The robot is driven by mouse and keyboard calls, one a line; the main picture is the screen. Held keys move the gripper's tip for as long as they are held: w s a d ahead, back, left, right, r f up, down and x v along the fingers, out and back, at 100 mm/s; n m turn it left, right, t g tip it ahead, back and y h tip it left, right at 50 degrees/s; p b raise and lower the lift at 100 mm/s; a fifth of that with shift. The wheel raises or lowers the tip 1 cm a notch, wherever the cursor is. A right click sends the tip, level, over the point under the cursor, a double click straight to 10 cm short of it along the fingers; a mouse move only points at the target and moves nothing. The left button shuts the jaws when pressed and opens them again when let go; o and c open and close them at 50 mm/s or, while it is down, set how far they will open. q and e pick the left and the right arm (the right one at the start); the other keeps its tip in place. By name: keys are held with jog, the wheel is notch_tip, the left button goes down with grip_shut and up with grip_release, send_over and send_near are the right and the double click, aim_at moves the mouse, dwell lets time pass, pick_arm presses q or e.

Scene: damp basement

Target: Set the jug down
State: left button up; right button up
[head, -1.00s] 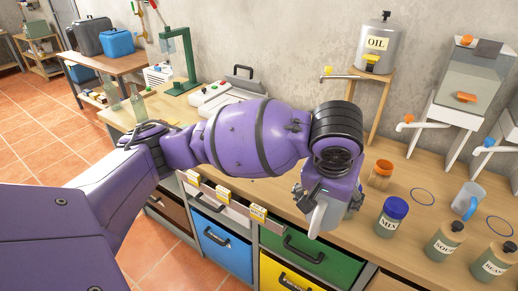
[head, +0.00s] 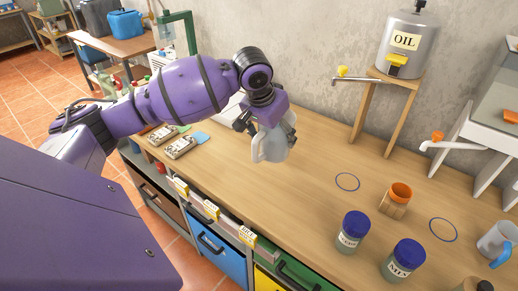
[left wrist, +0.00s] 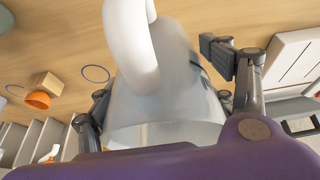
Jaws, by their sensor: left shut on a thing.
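The jug (head: 271,147) is pale and translucent with a white handle. My left gripper (head: 265,122) is shut on it from above, over the left part of the wooden counter (head: 300,192). In the left wrist view the jug (left wrist: 165,90) fills the middle between the two dark fingers of my left gripper (left wrist: 165,100), its white handle (left wrist: 130,45) toward the top. The jug looks upright. I cannot tell whether its base touches the counter. My right gripper is not in view.
An oil tank (head: 404,45) stands on a wooden stand behind. Counter around the jug is clear.

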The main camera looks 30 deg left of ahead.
pick_arm(q)
jog(key=w+a+f, duration=0.1)
jog(key=a+f, duration=0.1)
jog(key=f, duration=0.1)
jog(key=w+a+f, duration=0.1)
jog(key=a+f, duration=0.2)
jog(key=w+a+f, duration=0.1)
jog(key=a+f, duration=0.1)
jog(key=f, duration=0.2)
jog(key=shift+a, duration=0.25)
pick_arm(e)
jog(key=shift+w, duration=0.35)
pick_arm(q)
jog(key=shift+f, duration=0.15)
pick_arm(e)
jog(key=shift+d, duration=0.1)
pick_arm(q)
jog(key=o, duration=1.9)
jog(key=shift+f, duration=0.1)
jog(key=shift+o, duration=0.4)
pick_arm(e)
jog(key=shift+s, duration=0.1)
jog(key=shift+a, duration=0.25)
